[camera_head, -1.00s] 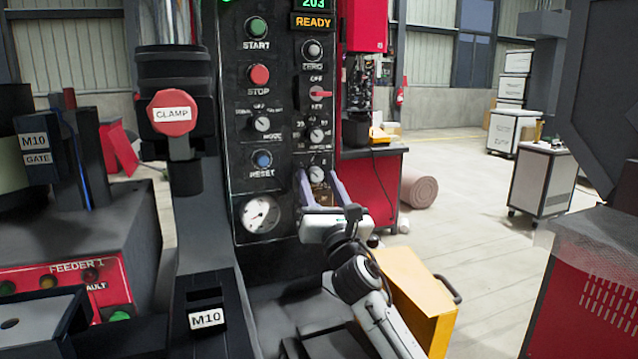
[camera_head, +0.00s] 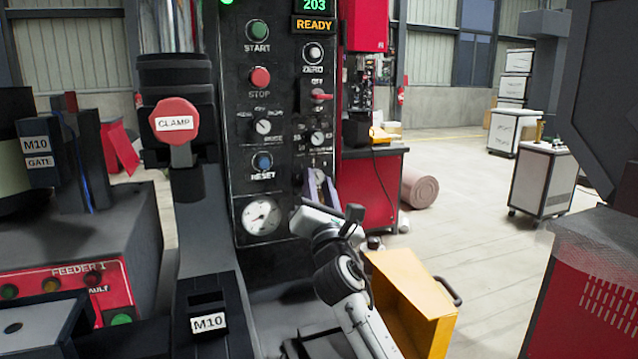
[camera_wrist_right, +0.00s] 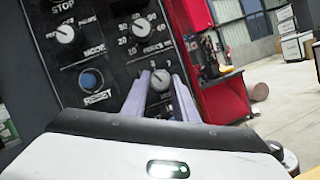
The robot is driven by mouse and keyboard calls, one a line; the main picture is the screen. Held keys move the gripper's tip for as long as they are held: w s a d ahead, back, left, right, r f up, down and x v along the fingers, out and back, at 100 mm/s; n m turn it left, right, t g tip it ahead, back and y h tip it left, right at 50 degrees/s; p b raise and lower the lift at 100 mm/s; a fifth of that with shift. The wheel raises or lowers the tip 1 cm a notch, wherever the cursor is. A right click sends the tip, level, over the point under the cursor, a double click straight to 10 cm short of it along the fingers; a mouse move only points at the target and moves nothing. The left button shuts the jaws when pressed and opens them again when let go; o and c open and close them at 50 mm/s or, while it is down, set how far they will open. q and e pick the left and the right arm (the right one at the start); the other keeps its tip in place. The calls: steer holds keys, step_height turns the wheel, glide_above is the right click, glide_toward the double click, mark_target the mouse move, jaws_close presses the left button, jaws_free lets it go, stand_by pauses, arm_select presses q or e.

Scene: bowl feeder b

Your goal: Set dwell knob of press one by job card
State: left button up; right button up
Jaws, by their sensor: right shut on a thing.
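The black control panel of the press (camera_head: 275,120) stands in the centre. My right gripper (camera_head: 319,176) is at the lowest knob of its right column. In the right wrist view, the two pale fingertips are shut on this small grey knob (camera_wrist_right: 160,79), one on each side. A few scale numbers show around it, but its name is not readable, so I cannot tell if it is the dwell knob. Another knob with a scale (camera_head: 317,138) sits just above it. No job card can be made out. My left gripper is not in view.
START (camera_head: 257,30) and STOP (camera_head: 260,77) buttons, a RESET button (camera_head: 262,161) and a gauge (camera_head: 261,216) are left of the gripper. A red CLAMP knob (camera_head: 174,121) stands further left. A yellow box (camera_head: 412,300) is beside my right arm. Open floor lies right.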

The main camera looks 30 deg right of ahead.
steer(key=m+g+p, duration=0.1)
steer(key=m, duration=0.2)
steer(key=m+g+h+p, duration=0.1)
steer(key=m, duration=0.2)
steer(key=shift+a+r+h, duration=0.1)
steer(key=shift+r+h, duration=0.05)
steer(key=shift+h, duration=0.15)
steer(key=shift+m+p, duration=0.3)
steer(key=o, duration=1.1)
steer(key=shift+c, duration=0.2)
steer(key=v, duration=1)
steer(key=shift+a+b, duration=0.2)
steer(key=shift+b, duration=0.25)
steer(key=shift+s+r, duration=0.1)
